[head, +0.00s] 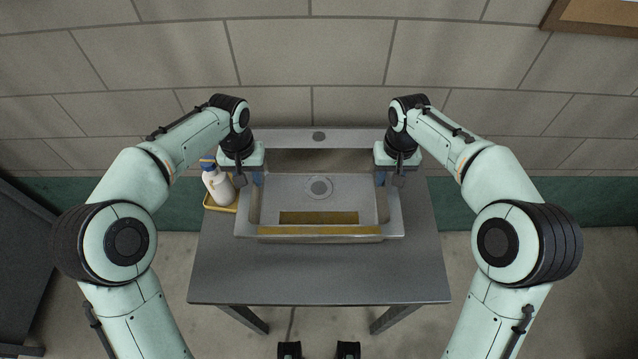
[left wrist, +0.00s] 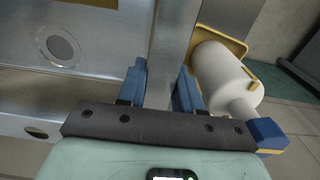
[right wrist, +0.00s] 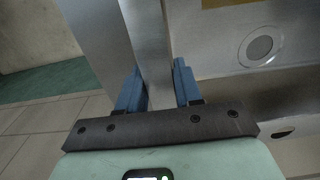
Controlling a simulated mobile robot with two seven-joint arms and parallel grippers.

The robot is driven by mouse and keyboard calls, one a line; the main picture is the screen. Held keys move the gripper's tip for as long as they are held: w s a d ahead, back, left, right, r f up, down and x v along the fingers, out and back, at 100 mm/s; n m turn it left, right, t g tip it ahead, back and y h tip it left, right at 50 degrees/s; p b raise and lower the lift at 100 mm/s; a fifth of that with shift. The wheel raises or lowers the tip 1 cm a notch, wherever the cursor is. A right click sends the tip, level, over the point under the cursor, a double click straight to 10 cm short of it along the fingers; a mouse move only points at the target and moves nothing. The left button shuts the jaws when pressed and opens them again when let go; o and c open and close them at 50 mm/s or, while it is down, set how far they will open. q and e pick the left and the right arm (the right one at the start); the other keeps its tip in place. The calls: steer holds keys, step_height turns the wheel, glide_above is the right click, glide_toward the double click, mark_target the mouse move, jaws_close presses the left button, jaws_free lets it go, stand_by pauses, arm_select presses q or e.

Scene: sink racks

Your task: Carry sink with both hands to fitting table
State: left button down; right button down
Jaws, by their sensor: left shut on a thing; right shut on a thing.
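The grey metal sink (head: 319,238) sits on or just above the far part of a grey table (head: 320,275); I cannot tell whether it touches. Its drain (head: 319,187) and yellow strips show inside and on the front. My left gripper (head: 258,178) is shut on the sink's left side wall. My right gripper (head: 381,178) is shut on its right side wall. In the left wrist view the blue fingers (left wrist: 158,88) straddle the sink's wall. In the right wrist view the blue fingers (right wrist: 158,90) straddle the opposite wall. The sink's underside is hidden.
A white bottle (head: 217,186) with a blue cap stands in a yellow tray (head: 221,209) on the table, close to my left gripper. A block wall (head: 315,60) is behind the table. The table's front part is clear. A dark cabinet (head: 25,255) stands at far left.

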arm_select(q)
steer(key=shift+w+r, duration=0.15)
steer(key=shift+r, duration=0.1)
arm_select(e)
steer(key=shift+w+r, duration=0.15)
steer(key=shift+r, duration=0.1)
